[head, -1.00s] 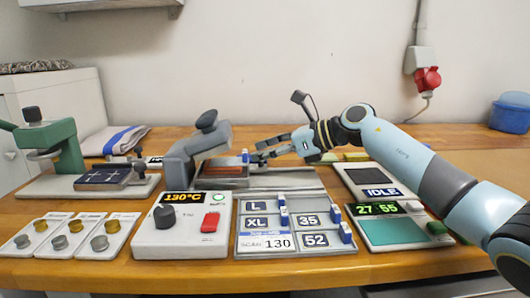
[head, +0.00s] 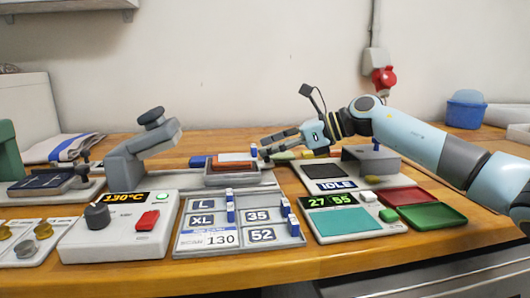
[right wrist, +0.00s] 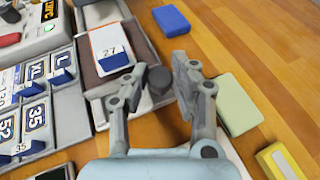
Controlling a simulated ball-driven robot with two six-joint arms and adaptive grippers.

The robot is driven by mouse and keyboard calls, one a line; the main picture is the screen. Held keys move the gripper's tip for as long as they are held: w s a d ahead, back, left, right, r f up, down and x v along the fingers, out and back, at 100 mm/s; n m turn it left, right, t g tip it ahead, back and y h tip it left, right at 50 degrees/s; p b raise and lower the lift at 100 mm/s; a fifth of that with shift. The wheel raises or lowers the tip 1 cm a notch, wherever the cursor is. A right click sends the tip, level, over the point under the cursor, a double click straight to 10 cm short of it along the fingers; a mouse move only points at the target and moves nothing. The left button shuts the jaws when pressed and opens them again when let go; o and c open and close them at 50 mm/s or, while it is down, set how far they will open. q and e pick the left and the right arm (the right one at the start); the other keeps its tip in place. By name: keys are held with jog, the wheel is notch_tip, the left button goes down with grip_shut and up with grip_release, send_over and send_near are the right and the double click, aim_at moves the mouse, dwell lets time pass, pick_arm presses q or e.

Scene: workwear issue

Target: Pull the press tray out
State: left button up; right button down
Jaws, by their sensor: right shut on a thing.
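The grey heat press (head: 140,150) stands at the left middle of the bench. Its press tray (head: 232,181) sits to the right of the press head, clear of it, on the long base. On the tray lie a brown pad and a white patch (head: 236,157); in the right wrist view the patch (right wrist: 108,42) reads 27. My right gripper (head: 264,147) is at the tray's right end. In the right wrist view its fingers (right wrist: 160,78) are on both sides of the tray's dark round knob (right wrist: 158,88), shut on it. My left gripper is not in view.
The control box (head: 120,225) showing 130°C and the size-label rack (head: 238,238) stand in front. To the right are the IDLE unit (head: 340,186), a scale (head: 343,224), and red and green trays (head: 432,215). A blue block (right wrist: 171,20) and green block (right wrist: 238,103) lie near the gripper.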

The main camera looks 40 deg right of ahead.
jog(key=c, duration=1.4)
grip_release()
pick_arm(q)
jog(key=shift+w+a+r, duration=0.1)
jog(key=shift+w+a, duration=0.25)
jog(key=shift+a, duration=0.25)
pick_arm(e)
jog(key=v, duration=0.6)
jog(key=shift+s+d, duration=0.15)
jog(key=shift+s+d+r, duration=0.25)
jog(key=shift+s+r, duration=0.05)
jog(key=shift+s, duration=0.05)
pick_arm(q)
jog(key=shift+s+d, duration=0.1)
